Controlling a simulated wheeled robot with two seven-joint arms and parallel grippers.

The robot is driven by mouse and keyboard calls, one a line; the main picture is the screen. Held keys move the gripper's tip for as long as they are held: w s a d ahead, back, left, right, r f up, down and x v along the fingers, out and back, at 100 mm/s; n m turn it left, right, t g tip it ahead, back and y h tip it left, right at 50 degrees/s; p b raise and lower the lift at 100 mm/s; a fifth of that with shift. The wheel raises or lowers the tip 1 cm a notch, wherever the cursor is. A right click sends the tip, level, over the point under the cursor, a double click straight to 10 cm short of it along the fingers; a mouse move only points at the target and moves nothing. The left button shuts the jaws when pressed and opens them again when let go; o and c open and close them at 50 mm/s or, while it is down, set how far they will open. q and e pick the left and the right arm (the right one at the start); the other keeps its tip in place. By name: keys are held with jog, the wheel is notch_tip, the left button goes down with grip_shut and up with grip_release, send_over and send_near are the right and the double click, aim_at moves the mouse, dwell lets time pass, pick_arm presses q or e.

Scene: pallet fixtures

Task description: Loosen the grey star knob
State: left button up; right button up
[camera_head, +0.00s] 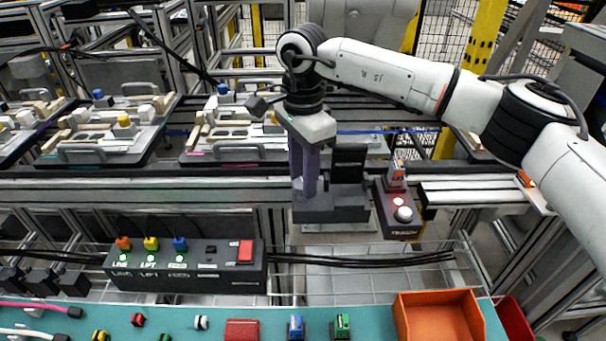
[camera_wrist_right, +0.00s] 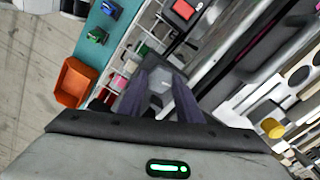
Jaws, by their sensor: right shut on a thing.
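My right gripper (camera_head: 304,192) reaches down from above in the head view, its purple fingers against a dark grey block fixture (camera_head: 346,204) on the rail. In the right wrist view the fingers of my right gripper (camera_wrist_right: 163,78) close around a small grey piece, which I take to be the star knob (camera_wrist_right: 157,85). The fingers hide much of the knob, and its lobes are too small to make out. My left gripper is in neither view.
A dark box with a lit button (camera_head: 403,213) stands right of the fixture. A control box with coloured switches (camera_head: 185,266) is in front at left. Pallets with parts (camera_head: 235,157) stand behind. An orange bin (camera_head: 438,318) sits at the front right.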

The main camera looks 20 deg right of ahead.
jog(key=shift+w+r, duration=0.1)
jog(key=shift+r, duration=0.05)
dwell(0.3)
jog(key=o, duration=0.8)
notch_tip(320, 180, up, 10)
jog(key=shift+r, duration=0.15)
